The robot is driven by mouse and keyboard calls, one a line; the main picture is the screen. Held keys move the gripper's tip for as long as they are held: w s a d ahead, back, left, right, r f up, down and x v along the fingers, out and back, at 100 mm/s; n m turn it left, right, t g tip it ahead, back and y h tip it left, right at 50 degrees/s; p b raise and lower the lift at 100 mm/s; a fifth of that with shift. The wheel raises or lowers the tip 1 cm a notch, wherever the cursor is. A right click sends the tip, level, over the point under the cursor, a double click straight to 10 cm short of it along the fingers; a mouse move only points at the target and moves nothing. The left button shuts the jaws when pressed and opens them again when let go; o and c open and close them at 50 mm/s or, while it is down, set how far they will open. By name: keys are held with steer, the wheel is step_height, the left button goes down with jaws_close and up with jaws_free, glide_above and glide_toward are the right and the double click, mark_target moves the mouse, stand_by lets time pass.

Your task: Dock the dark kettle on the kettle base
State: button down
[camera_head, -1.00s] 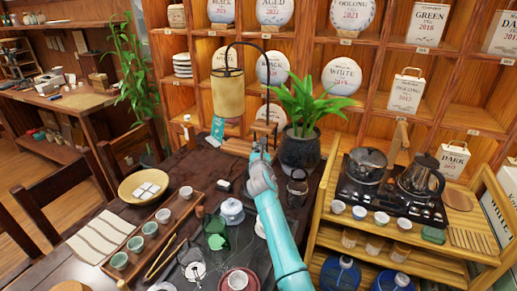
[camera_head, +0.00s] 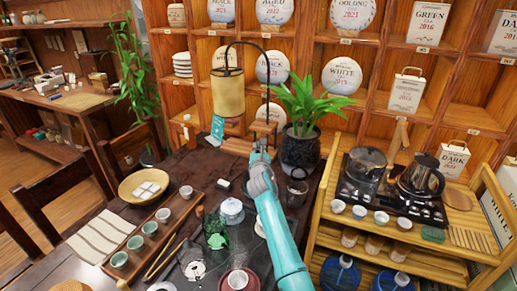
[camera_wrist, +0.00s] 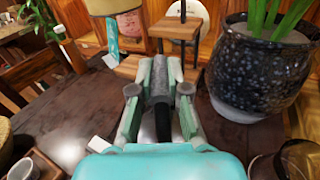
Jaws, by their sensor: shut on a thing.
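The dark kettle (camera_head: 420,180) stands upright at the right end of the black heating unit (camera_head: 388,206) on the wooden shelf cart. A lidded dark pot (camera_head: 366,164) sits on the unit's left part. I cannot tell which part is the kettle base. My gripper (camera_head: 260,152) is over the dark tea table, well left of the kettle. In the wrist view my gripper (camera_wrist: 160,95) is shut on a slim dark bar (camera_wrist: 158,80). I cannot tell what the bar belongs to. The kettle does not show in the wrist view.
A potted plant (camera_head: 299,150) stands close to the right of my gripper, between it and the cart. A lamp (camera_head: 228,93) is behind it. A glass jar (camera_head: 297,190), a lidded white pot (camera_head: 231,210) and cups crowd the table. Small cups (camera_head: 359,211) line the cart's front edge.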

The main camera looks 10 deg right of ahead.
steer(key=shift+f, duration=0.1)
stand_by(0.3)
steer(key=c, duration=1.4)
jaws_free()
steer(key=shift+c, duration=0.2)
steer(key=shift+f, duration=0.35)
steer(key=s+a, duration=0.2)
steer(key=s, duration=0.9)
steer(key=shift+r, duration=0.25)
